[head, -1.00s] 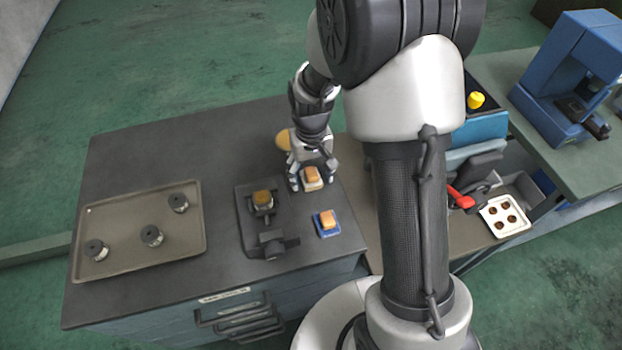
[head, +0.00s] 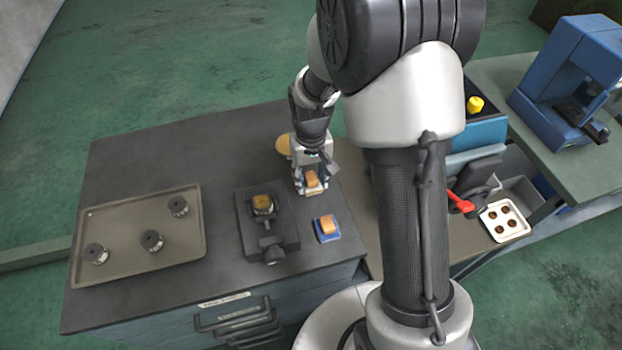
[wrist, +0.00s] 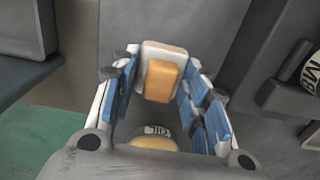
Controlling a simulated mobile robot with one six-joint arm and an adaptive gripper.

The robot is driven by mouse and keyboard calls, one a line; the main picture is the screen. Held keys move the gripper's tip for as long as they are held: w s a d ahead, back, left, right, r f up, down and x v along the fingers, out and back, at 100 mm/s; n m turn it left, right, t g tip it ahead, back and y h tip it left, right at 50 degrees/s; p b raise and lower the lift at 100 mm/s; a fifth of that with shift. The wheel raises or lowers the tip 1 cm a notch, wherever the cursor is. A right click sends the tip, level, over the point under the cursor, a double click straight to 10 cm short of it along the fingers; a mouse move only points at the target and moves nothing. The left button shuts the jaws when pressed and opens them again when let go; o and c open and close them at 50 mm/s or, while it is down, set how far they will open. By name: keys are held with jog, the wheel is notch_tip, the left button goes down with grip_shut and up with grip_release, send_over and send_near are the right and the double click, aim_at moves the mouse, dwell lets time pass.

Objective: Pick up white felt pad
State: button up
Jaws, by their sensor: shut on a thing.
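The white felt pad (head: 314,192) is a small white block with an orange-tan top. It is at the right side of the dark bench, and it also shows in the wrist view (wrist: 151,52) between the fingers. My gripper (head: 311,187) points down over it and is shut on it, with blue-lined fingers (wrist: 158,85) on either side. I cannot tell whether the pad is touching the bench. A similar blue pad with an orange top (head: 327,228) sits just in front, apart from the gripper.
A dark vise-like fixture (head: 268,232) holding a tan-topped piece stands left of the pads. A tray (head: 120,265) with 3 metal cylinders lies at the left. A round tan thing (head: 283,146) is behind the gripper. A white plate with brown spots (head: 518,222) is at right.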

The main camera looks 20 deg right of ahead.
aim_at(311, 177)
notch_tip(311, 177, up, 20)
jog(key=p, duration=0.6)
jog(key=o, duration=0.4)
jog(key=c, duration=0.3)
